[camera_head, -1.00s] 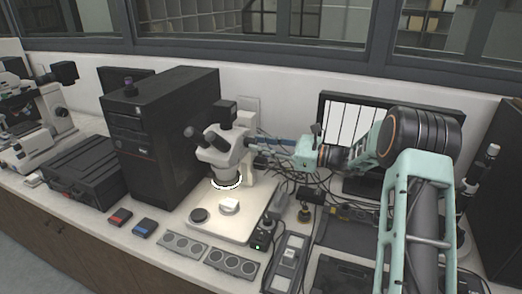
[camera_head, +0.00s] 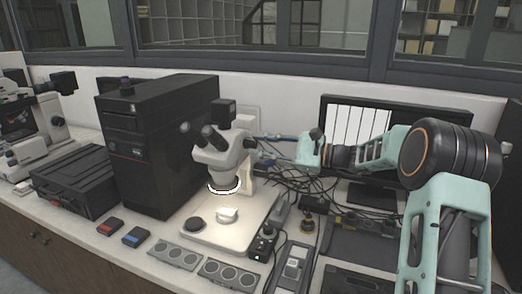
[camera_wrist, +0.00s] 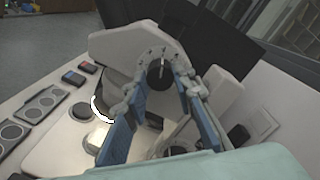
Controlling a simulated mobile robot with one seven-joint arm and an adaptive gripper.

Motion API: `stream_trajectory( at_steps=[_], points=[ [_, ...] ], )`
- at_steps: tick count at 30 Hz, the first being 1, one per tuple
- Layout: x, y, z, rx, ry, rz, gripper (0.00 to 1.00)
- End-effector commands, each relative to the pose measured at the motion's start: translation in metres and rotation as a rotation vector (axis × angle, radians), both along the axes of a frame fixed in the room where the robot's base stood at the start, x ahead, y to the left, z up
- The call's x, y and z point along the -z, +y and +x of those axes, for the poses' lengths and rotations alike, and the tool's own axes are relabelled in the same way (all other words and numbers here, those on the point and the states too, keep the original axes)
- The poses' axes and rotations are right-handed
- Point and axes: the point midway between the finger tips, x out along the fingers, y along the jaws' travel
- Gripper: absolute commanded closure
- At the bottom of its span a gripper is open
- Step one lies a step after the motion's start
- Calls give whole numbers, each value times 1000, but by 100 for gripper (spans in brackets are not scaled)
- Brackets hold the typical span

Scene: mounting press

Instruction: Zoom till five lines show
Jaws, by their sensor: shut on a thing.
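The stereo microscope (camera_head: 222,150) stands on its pale base, with its ring light lit over a small white block (camera_head: 228,215). A black zoom knob (camera_wrist: 159,72) is on the side of its head. My gripper (camera_wrist: 161,80) has its blue fingers on either side of this knob and is shut on it; it also shows in the head view (camera_head: 272,139), reaching in from the right. The monitor (camera_head: 360,125) behind my arm shows a white picture with several dark vertical lines.
A black computer tower (camera_head: 160,145) stands left of the microscope. A red box (camera_head: 110,227) and a blue box (camera_head: 137,236) lie in front. Round-welled trays (camera_head: 230,273) line the front edge. Loose cables (camera_head: 305,185) lie below my arm.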

Motion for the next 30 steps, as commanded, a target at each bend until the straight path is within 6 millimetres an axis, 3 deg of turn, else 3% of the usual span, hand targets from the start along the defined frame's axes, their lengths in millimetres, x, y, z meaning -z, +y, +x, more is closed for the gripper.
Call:
stream_trajectory(
  at_steps=[11,12,16,25,30],
  points=[
    [1,-1,0,1,-2,-4,100],
    [1,-1,0,1,-2,-4,73],
    [1,-1,0,1,-2,-2,58],
    [0,-2,0,1,-3,-2,58],
    [0,-20,-6,4,-2,-3,58]
  ],
)
